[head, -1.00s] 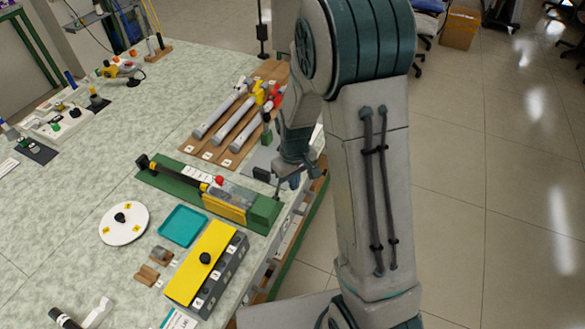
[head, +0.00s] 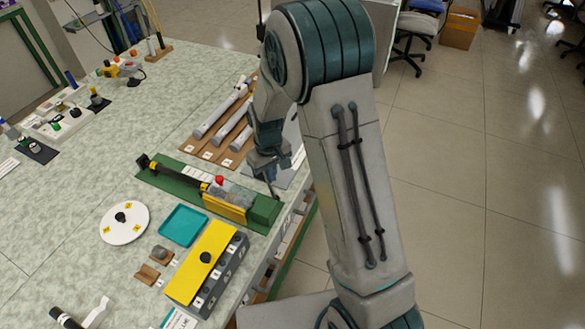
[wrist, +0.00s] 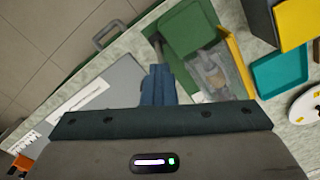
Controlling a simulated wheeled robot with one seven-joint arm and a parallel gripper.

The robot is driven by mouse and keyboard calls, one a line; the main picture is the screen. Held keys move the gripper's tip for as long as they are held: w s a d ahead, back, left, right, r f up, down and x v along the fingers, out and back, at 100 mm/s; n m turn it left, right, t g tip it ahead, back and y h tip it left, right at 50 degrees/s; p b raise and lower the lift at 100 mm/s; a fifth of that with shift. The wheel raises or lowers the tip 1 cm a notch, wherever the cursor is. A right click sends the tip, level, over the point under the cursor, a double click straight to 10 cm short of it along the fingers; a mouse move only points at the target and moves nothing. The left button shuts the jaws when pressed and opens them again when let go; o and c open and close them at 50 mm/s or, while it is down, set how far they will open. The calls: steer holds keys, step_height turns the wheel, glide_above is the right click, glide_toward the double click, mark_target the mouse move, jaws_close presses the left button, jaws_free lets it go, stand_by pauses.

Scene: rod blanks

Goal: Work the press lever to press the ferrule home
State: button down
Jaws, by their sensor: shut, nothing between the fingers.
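The press on a green base (head: 165,184) lies across the table near its right edge, with a black rod, a red knob (head: 218,180), a yellow guard (head: 225,207) and a green end block (head: 265,208). My gripper (head: 274,192) points down just behind the end block, shut and empty. In the wrist view, its dark blue fingers (wrist: 158,86) are together beside the green base, with the green block (wrist: 188,27) beyond. A clear cover (wrist: 212,76) lies beside the yellow guard. I cannot make out the ferrule or clearly tell which part is the lever.
A grey plate (wrist: 112,88) with a white label lies beside the press. Grey rods (head: 213,117) lie on a wooden rack behind. A teal tray (head: 183,226), a yellow-topped box (head: 205,243) and a white disc (head: 123,223) stand in front. The table's left middle is clear.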

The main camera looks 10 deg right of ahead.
steer(key=shift+w+a+f, duration=0.2)
steer(key=shift+w+a, duration=0.25)
steer(key=shift+a, duration=0.05)
steer(key=w+a, duration=0.2)
steer(key=shift+a+r, duration=0.25)
steer(key=shift+a, duration=0.05)
steer(key=shift+s+d+b, duration=1.35)
steer(key=shift+s+d, duration=3.65)
steer(key=shift+d, duration=1.85)
step_height(320, 180, up, 8)
steer(key=p, duration=0.5)
steer(key=shift+p, duration=0.4)
